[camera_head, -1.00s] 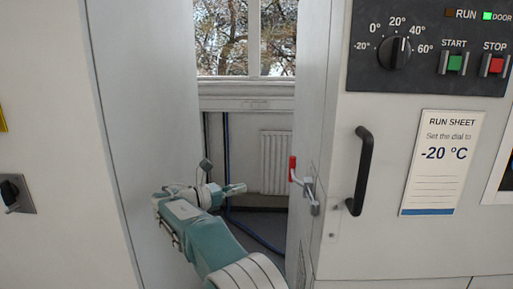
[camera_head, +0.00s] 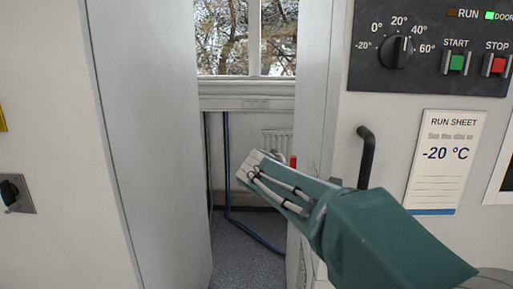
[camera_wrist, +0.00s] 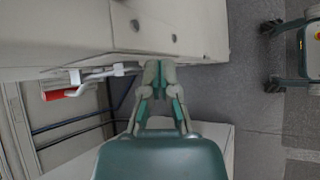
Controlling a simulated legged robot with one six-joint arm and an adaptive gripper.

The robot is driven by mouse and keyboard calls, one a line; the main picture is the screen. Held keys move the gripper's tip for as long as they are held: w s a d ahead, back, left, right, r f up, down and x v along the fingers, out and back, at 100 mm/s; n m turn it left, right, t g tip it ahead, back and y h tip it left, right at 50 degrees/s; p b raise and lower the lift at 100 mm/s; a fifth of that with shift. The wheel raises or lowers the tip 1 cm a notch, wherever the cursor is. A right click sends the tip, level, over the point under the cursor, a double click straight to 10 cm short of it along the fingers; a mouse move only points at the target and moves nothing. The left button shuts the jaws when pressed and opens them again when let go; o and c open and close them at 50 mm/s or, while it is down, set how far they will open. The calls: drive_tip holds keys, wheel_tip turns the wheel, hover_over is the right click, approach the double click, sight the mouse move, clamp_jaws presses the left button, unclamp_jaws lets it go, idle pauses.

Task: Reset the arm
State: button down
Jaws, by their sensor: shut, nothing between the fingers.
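My arm reaches from the lower right into the middle of the head view, across the front of the cabinet. Its teal links hide part of the cabinet front. In the wrist view my gripper (camera_wrist: 160,88) is shut and empty, with both fingertips together. It is in front of the pale cabinet (camera_wrist: 75,22), beside a metal latch with a red handle (camera_wrist: 72,92). A small part of that red handle (camera_head: 293,161) shows behind my arm in the head view.
The cabinet has a black door handle (camera_head: 366,155), a dial (camera_head: 396,53) pointing between 20° and 40°, a green START button (camera_head: 456,62) and a red STOP button (camera_head: 498,65). The green DOOR lamp (camera_head: 487,15) is lit. Grey floor (camera_head: 235,240) shows in the gap left of the cabinet.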

drive_tip(key=s+d+f+m+y, duration=0.1)
drive_tip(key=s+f+m+y, duration=0.3)
drive_tip(key=s+m, duration=0.3)
drive_tip(key=s+d+f+m+t+y, duration=0.1)
drive_tip(key=s+f+m+y, duration=0.3)
drive_tip(key=s, duration=1.4)
drive_tip(key=f+m, duration=0.1)
drive_tip(key=m, duration=0.2)
drive_tip(key=shift+m, duration=0.3)
drive_tip(key=shift+d, duration=0.15)
